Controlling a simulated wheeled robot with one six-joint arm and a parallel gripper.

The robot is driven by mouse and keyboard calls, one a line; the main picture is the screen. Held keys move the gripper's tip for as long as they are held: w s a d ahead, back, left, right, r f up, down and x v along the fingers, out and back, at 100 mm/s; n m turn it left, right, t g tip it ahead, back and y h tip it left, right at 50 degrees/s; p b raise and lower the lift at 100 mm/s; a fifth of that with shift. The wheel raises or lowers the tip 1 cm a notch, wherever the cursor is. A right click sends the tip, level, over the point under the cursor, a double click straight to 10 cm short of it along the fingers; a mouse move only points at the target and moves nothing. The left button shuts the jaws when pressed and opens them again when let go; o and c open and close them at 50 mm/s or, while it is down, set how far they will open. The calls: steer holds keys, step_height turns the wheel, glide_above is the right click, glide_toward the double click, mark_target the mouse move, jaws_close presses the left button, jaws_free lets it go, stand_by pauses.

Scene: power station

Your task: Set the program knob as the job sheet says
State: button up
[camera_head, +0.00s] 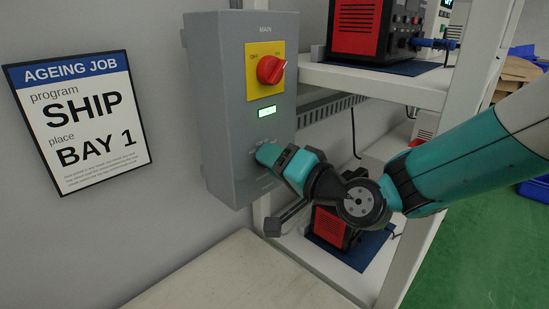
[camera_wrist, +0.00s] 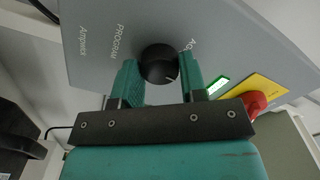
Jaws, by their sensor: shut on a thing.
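The job sheet (camera_head: 82,122) hangs on the wall at the left in the head view and reads "AGEING JOB, program SHIP, place BAY 1". The grey control box (camera_head: 222,110) stands to its right. In the wrist view, the black round program knob (camera_wrist: 159,62) sits on the box face, with a "PROGRAM" label (camera_wrist: 119,42) beside it. A small light mark shows on its rim. My gripper (camera_wrist: 160,74) is shut on the knob, one teal finger on each side. In the head view, my gripper (camera_head: 270,155) hides the knob. Other lettering around the knob is partly covered or unclear.
A red main switch (camera_head: 270,69) on a yellow plate and a lit green display (camera_head: 267,111) are above the knob. White shelves (camera_head: 375,82) with red and black devices (camera_head: 355,27) stand at the right. A pale bench top (camera_head: 235,280) lies below.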

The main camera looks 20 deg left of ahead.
steer(key=m+p, duration=0.4)
steer(key=m, duration=0.4)
steer(key=shift+m, duration=0.4)
stand_by(0.4)
steer(key=o, duration=0.9)
steer(key=b+v, duration=1.2)
steer(key=v, duration=0.5)
steer(key=shift+s+d, duration=0.15)
steer(key=shift+d, duration=0.1)
